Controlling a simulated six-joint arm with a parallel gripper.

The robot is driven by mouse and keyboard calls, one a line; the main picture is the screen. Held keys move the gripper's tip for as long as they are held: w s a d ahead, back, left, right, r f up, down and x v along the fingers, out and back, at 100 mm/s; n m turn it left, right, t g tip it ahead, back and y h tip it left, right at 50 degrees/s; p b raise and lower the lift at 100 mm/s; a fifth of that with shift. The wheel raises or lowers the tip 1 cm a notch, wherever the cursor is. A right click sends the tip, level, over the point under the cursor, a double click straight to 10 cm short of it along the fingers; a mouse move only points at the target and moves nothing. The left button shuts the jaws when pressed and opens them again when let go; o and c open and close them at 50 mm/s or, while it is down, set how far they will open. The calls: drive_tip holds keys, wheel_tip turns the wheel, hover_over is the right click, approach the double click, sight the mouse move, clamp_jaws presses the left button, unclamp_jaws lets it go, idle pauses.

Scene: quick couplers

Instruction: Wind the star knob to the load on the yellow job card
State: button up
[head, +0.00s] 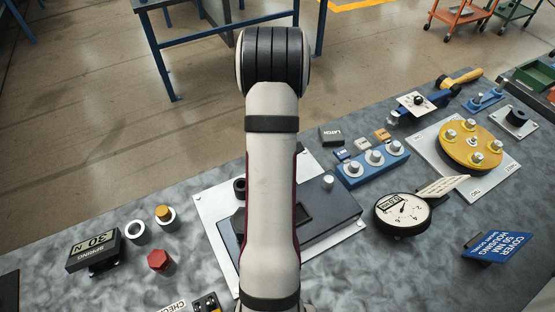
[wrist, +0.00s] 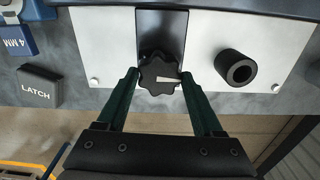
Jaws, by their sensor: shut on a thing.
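The black star knob (wrist: 155,72) shows in the wrist view at the front of a dark block, with a white pointer mark on its face. My gripper (wrist: 160,82) is shut on the knob, one green finger on each side. In the head view my own arm hides the knob and the gripper. A dark card stand (head: 93,249) at the left reads SPRING and 30 N on a pale yellowish face. A round dial gauge (head: 402,211) stands right of the arm; its exact reading is too small to tell.
The knob's dark block sits on a white plate (head: 212,215), with a black ring (wrist: 237,68) beside it. A LATCH block (head: 331,136), a blue rail with several knobs (head: 372,165), a yellow flange (head: 470,146) and a blue sign (head: 497,248) stand to the right. A red hex piece (head: 158,260) lies left.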

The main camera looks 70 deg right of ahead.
drive_tip(key=m, duration=0.6)
drive_tip(key=shift+m, duration=0.3)
drive_tip(key=m, duration=0.6)
drive_tip(key=shift+m, duration=0.4)
drive_tip(key=o, duration=1.4)
drive_tip(key=shift+c, duration=0.2)
wheel_tip(320, 180, up, 16)
